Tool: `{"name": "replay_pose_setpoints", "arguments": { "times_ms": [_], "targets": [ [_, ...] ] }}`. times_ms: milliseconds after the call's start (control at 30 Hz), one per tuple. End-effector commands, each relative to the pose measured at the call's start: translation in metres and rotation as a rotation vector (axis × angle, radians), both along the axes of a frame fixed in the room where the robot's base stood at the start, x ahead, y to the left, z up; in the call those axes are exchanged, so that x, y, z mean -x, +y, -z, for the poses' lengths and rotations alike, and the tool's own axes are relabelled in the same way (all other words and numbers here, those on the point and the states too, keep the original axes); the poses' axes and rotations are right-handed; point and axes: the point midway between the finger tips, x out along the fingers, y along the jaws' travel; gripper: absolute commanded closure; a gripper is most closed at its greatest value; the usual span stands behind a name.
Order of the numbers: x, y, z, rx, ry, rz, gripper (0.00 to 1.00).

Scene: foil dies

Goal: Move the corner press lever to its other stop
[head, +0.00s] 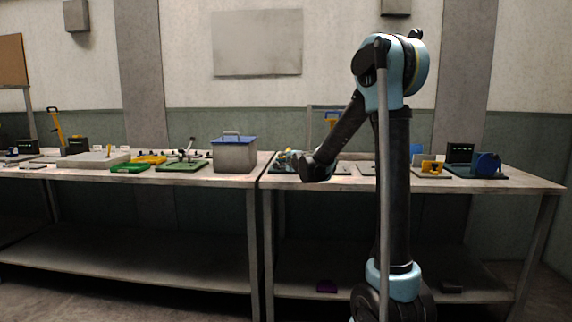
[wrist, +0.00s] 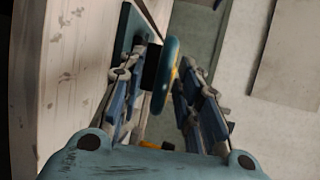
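My gripper (wrist: 163,68) shows in the wrist view with its two blue-grey fingers apart. A blue disc (wrist: 168,76) with a dark block beside it shows between the fingers; I cannot tell whether they touch it. In the head view the dark end of my arm (head: 316,168) hangs low over the right bench. I cannot tell for sure which part is the corner press lever. A yellow-topped upright (head: 332,117) stands behind my arm, partly hidden. Another yellow lever (head: 55,120) stands tilted at the far left.
A grey box with a blue lid (head: 234,155) stands at the left bench's right end. A green-based fixture (head: 182,165) and a green tray (head: 130,168) lie left of it. A blue device (head: 487,163) and a yellow one (head: 431,167) stand on the right bench (head: 530,182).

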Motion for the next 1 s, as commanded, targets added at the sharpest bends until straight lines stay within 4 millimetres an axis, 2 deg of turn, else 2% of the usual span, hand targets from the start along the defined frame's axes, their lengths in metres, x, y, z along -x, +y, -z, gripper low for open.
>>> {"name": "replay_pose_setpoints", "arguments": {
  "times_ms": [100, 233, 433, 1000],
  "targets": [
    [0.0, 0.0, 0.0, 0.0, 0.0, 0.0, 0.71],
    [0.0, 0.0, 0.0, 0.0, 0.0, 0.0, 1.0],
    [0.001, -0.005, 0.002, -0.001, 0.006, 0.002, 1.0],
    [0.007, 0.015, -0.007, -0.001, 0.043, -0.017, 1.0]
  ]
}}
